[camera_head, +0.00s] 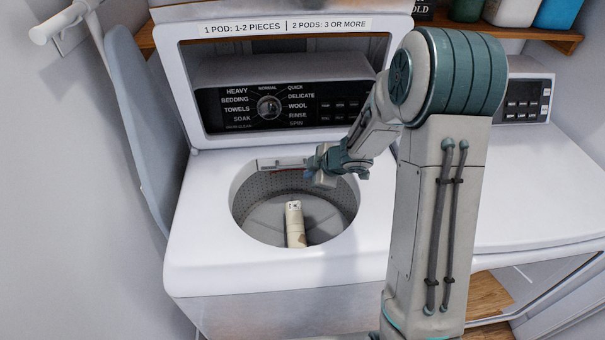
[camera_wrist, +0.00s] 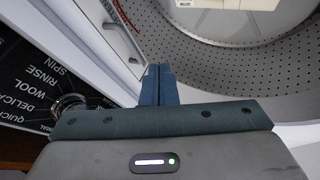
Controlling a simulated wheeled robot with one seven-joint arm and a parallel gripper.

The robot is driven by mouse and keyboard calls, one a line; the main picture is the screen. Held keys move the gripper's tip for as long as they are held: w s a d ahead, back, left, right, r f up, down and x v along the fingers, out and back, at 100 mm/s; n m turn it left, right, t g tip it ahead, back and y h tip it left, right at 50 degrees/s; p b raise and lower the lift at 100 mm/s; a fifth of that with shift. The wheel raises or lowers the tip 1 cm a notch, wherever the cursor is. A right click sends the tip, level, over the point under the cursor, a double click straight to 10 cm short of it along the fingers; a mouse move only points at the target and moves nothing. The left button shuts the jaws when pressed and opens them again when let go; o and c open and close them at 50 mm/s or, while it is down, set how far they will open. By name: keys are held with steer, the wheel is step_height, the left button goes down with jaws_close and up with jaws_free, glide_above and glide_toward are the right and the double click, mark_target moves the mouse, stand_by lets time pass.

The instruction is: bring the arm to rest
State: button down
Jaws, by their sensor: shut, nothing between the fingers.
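My gripper (camera_head: 315,172) is above the back right rim of the open washer (camera_head: 205,250) in the head view. In the wrist view my gripper (camera_wrist: 158,75) has its two blue fingers together with nothing between them. A cream rolled item (camera_head: 295,225) with a label at its top lies in the washer's drum (camera_head: 250,207), apart from my gripper. Part of a pale item (camera_wrist: 225,4) with a label also shows at the top of the wrist view.
The washer lid (camera_head: 180,75) stands raised, with the control panel (camera_head: 230,108) behind. A dispenser drawer (camera_wrist: 122,38) is at the drum's back edge. A dryer (camera_head: 530,200) stands to the right. A shelf (camera_head: 530,35) with containers is above it. An ironing board (camera_head: 140,120) leans at left.

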steer(key=shift+v, duration=0.85)
steer(key=s+d+r+m+t+h, duration=0.1)
steer(key=s+d+r+m+h, duration=0.3)
steer(key=r, duration=0.3)
steer(key=s+d+r+m+t+h, duration=0.1)
steer(key=s+d+r+m+h, duration=0.15)
steer(key=d+r+m, duration=0.35)
steer(key=s+a+r+m+g, duration=0.1)
steer(key=s+m, duration=0.1)
steer(key=s, duration=0.5)
steer(key=s+a+r+m+g+y, duration=0.1)
steer(key=s+m+g, duration=0.1)
steer(key=s, duration=0.5)
steer(key=s+a+r+m+g, duration=0.1)
steer(key=s+a+r+m, duration=0.1)
steer(key=s, duration=0.5)
steer(key=shift+m+g, duration=0.3)
steer(key=shift+m, duration=0.1)
